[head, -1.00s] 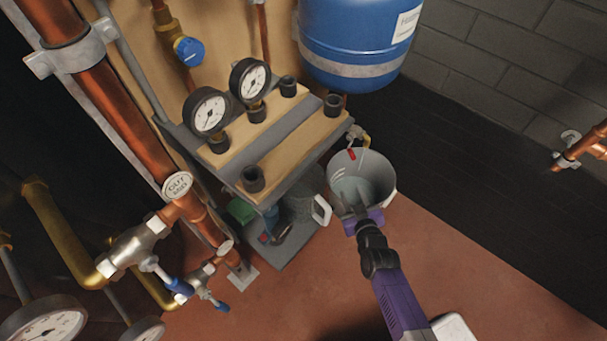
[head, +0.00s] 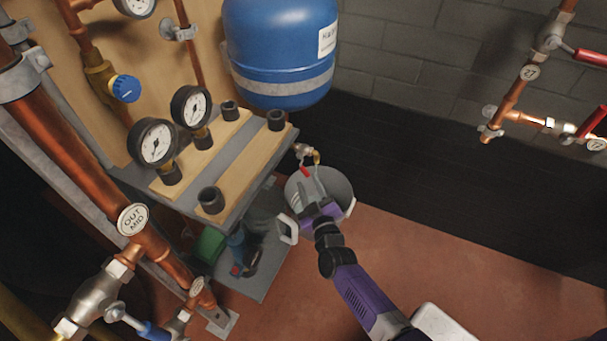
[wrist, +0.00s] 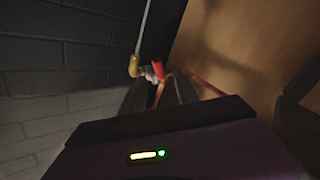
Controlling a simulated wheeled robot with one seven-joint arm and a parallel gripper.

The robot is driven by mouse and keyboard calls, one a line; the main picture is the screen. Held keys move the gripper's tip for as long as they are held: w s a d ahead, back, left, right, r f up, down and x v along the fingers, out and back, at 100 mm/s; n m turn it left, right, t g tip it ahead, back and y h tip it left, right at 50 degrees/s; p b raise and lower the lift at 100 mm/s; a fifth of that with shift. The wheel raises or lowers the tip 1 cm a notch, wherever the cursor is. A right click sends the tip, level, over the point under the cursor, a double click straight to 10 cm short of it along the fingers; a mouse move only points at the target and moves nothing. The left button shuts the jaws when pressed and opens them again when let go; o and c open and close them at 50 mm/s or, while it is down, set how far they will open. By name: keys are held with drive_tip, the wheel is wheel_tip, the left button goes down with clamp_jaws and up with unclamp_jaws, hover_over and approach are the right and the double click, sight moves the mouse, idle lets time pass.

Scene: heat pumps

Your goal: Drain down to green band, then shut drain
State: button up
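The drain valve (head: 304,152) has a red lever (head: 306,171) and a brass outlet (head: 317,157), above a grey bucket (head: 340,187). In the wrist view the red lever (wrist: 157,69) shows just beyond and between my fingertips; contact cannot be told. A thin pale line, like a water stream, runs from the brass outlet (wrist: 134,66). My gripper (head: 306,188) is over the bucket, fingers apart; it also shows in the wrist view (wrist: 158,92). Two dial gauges, the near one (head: 152,143) and the far one (head: 191,107), stand at left. Their green bands are too small to make out.
A blue tank (head: 280,45) hangs above the valve. A grey shelf with wood strips (head: 228,172) is left of my gripper. Copper pipes stand at far left; red-handled valves (head: 590,57) are on the right wall. The red floor (head: 430,250) is clear.

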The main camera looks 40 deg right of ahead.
sight(305, 173)
drive_tip(key=b+x, duration=0.2)
drive_tip(key=x, duration=0.4)
clamp_jaws()
